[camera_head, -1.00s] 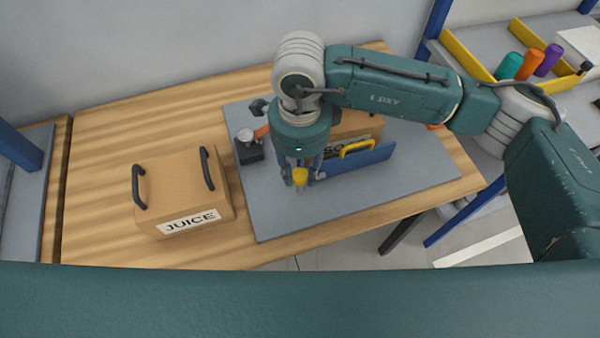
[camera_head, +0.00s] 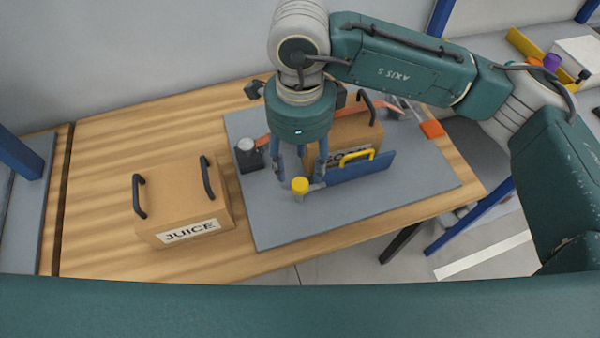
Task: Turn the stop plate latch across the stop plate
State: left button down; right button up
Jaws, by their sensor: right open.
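The blue stop plate (camera_head: 373,170) stands upright on the grey mat in front of a cardboard box (camera_head: 362,134), with a yellow handle (camera_head: 357,156) at its top. A yellow-topped knob (camera_head: 300,186) stands at the plate's left end; I take it to be the latch. A short grey piece reaches from it toward the plate, and I cannot tell how far it lies across. My right gripper (camera_head: 298,176) points down with its fingers spread, just above and behind the knob, holding nothing. The gripper hides part of the box. My left gripper is not in view.
A JUICE box (camera_head: 184,205) with two black handles stands left on the wooden table (camera_head: 110,150). The front of the grey mat (camera_head: 285,228) is clear.

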aim_at(300, 183)
notch_tip(300, 183, up, 6)
jog(key=shift+f, duration=0.15)
dwell(0.6)
